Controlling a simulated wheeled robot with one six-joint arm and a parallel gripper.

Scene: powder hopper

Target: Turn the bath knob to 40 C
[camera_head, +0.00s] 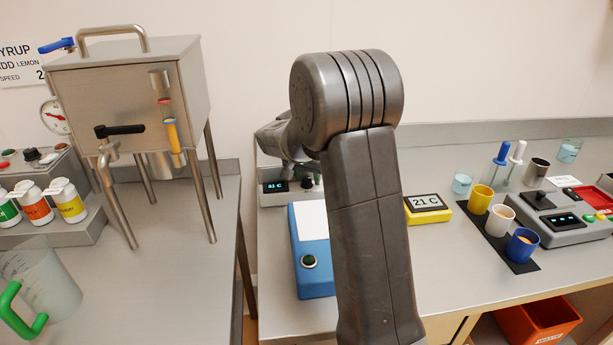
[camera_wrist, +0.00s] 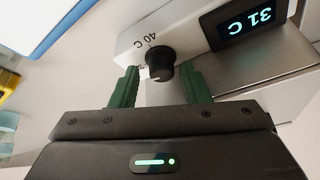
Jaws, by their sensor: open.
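The black bath knob (camera_wrist: 160,64) sits on the pale front panel of the bath (camera_wrist: 190,35). A "40 C" mark is printed beside it, and another mark is partly hidden by a finger. The knob's pointer direction is hard to tell. A lit display (camera_wrist: 248,22) on the panel shows a temperature in C; its digits are hard to read for sure. My gripper (camera_wrist: 160,76) is open, one green finger on each side of the knob, with visible gaps. In the head view the bath panel (camera_head: 270,188) shows left of my arm, which hides much of it.
A blue device (camera_head: 315,280) with a white top stands in front of the bath. A yellow "21 C" display (camera_head: 428,209) and several cups on a dark mat (camera_head: 512,262) are to the right. A steel tank (camera_head: 120,85) stands on the left bench.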

